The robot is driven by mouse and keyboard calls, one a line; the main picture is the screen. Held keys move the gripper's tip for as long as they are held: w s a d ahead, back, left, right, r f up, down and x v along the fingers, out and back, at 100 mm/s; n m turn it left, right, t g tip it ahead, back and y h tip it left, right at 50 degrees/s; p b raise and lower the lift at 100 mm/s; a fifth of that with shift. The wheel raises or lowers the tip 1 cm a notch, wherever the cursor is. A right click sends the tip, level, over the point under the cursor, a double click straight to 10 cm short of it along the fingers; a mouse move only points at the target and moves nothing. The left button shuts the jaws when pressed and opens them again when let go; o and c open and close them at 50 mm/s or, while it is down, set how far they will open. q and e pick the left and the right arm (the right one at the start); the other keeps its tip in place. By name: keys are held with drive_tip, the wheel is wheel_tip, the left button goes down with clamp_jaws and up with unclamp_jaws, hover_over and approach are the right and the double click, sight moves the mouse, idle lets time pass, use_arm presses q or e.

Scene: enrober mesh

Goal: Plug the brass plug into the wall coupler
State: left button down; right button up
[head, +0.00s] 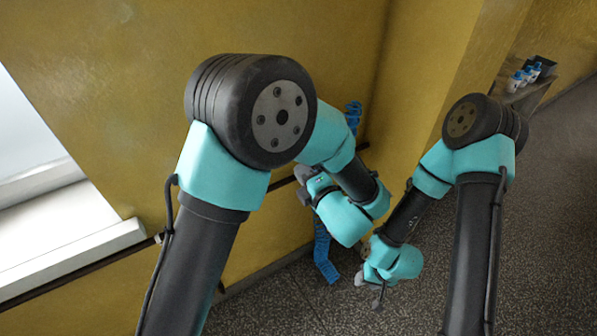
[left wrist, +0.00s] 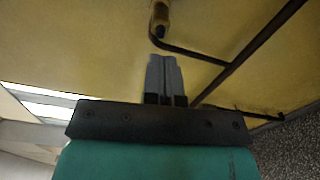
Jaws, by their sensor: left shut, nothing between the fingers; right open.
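My left gripper (head: 303,184) is up against the yellow wall region in the head view, its grey fingers partly hidden by my arm. In the left wrist view its fingers (left wrist: 164,78) are together with nothing between them. Just beyond the fingertips a brass-coloured fitting (left wrist: 160,17), which looks like the wall coupler, joins a dark bent pipe; it is cut by the top edge. My right gripper (head: 368,291) is open and low over the floor in the head view. I cannot make out the brass plug clearly in either view.
A blue hose (head: 322,250) hangs behind my left gripper, and more blue shows above (head: 353,115). Dark pipes (left wrist: 235,82) run along the wall. A shelf with white-and-blue bottles (head: 525,75) stands at the far right. The speckled floor (head: 560,200) there is clear.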

use_arm(q)
drive_tip(key=shift+w, duration=0.1)
drive_tip(key=shift+x, duration=2.95)
drive_tip(key=shift+w+a, duration=0.2)
drive_tip(key=shift+w, duration=0.15)
drive_tip(key=shift+s, duration=0.1)
drive_tip(key=shift+v, duration=1.4)
drive_tip(key=v, duration=1.2)
